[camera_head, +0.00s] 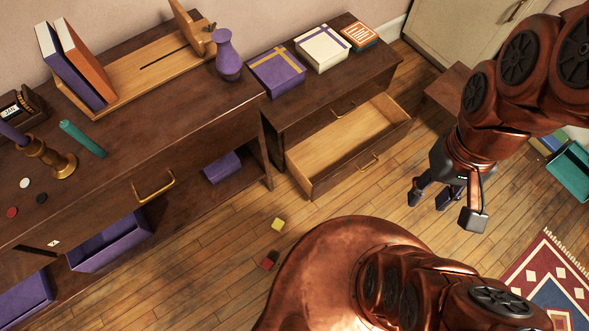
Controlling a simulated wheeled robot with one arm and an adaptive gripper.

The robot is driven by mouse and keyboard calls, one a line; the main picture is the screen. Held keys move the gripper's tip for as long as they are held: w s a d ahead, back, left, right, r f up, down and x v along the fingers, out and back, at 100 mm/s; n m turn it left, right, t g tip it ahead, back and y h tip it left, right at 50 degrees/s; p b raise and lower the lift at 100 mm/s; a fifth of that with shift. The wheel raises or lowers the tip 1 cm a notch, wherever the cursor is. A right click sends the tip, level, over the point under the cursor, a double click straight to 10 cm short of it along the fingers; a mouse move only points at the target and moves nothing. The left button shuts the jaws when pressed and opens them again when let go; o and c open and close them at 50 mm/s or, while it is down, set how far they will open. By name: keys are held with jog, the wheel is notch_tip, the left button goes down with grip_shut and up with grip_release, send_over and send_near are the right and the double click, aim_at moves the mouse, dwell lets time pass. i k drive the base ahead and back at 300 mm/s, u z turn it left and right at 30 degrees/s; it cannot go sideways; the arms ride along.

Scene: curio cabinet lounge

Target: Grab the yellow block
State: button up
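A small yellow block (278,224) lies on the wooden floor in front of the cabinets, just above the copper dome of my body in the picture. My gripper (431,197) hangs at the right of the picture, well to the right of the block and apart from it. Its two dark fingers are spread, and nothing shows between them.
A red and dark block (270,260) lies on the floor just below the yellow one. An open, empty-looking drawer (345,135) juts from the right cabinet. A patterned rug (552,285) lies at lower right. The floor between block and gripper looks clear.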

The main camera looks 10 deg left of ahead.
aim_at(278, 226)
jog(key=z, duration=1)
jog(key=k, duration=1.1)
jog(key=u, duration=4.3)
jog(key=i, duration=0.2)
jog(key=z, duration=1.75)
